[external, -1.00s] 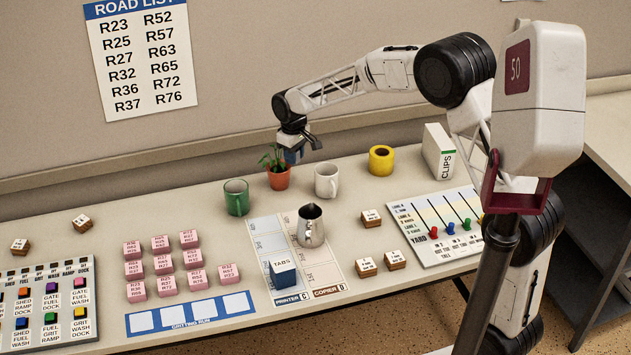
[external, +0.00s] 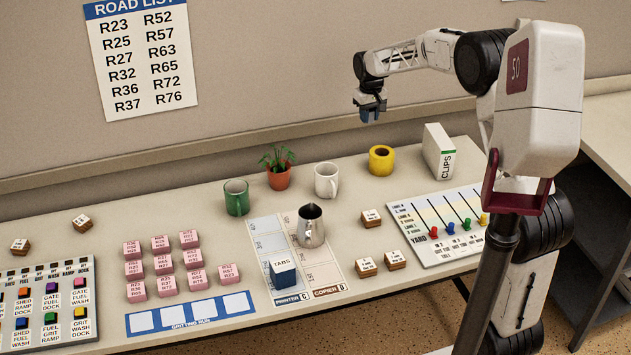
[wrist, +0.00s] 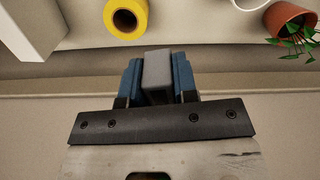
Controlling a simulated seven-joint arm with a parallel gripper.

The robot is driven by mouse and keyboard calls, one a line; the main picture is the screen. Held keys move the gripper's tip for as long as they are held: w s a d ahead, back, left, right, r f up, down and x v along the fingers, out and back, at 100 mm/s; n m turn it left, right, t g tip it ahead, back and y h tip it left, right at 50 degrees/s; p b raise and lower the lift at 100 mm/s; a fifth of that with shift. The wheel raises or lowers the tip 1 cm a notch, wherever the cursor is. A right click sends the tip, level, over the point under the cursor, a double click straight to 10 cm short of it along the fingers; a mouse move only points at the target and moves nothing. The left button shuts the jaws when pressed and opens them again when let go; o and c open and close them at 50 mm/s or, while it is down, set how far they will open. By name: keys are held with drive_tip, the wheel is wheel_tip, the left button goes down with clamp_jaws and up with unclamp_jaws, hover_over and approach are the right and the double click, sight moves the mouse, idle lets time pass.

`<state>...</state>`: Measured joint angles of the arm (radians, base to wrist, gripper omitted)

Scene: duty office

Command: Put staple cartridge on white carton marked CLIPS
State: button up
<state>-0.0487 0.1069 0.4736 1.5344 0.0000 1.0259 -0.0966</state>
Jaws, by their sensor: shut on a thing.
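My gripper (external: 369,112) is raised above the back of the table, up and to the left of the carton in the external view. In the wrist view its blue fingers (wrist: 158,80) are shut on a grey block, the staple cartridge (wrist: 157,72). The cartridge cannot be made out clearly in the external view. The white carton marked CLIPS (external: 438,152) stands upright at the table's back right, with a green stripe beside its lettering. Part of it shows at the upper left of the wrist view (wrist: 30,25), apart from the gripper.
A yellow mug-like roll (external: 381,160) stands left of the carton. A white mug (external: 326,180), potted plant (external: 278,175) and green mug (external: 236,197) stand further left. A metal jug (external: 311,229) and a peg board (external: 440,228) are nearer the front.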

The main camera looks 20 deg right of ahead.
drive_tip(key=s+d+f, duration=0.2)
drive_tip(key=s+d, duration=0.6)
drive_tip(key=d, duration=0.3)
drive_tip(key=s+d+f+m, duration=0.1)
drive_tip(key=s+d+f, duration=0.1)
drive_tip(key=s+d, duration=0.6)
drive_tip(key=d, duration=0.3)
drive_tip(key=shift+s+d+f+m, duration=0.3)
drive_tip(key=shift+d+f, duration=0.05)
drive_tip(key=shift+d, duration=0.05)
drive_tip(key=shift+w, duration=0.15)
hover_over(440, 136)
drive_tip(key=shift+f, duration=0.7)
drive_tip(key=shift+f, duration=1.8)
drive_tip(key=shift+f, duration=0.1)
drive_tip(key=o, duration=0.9)
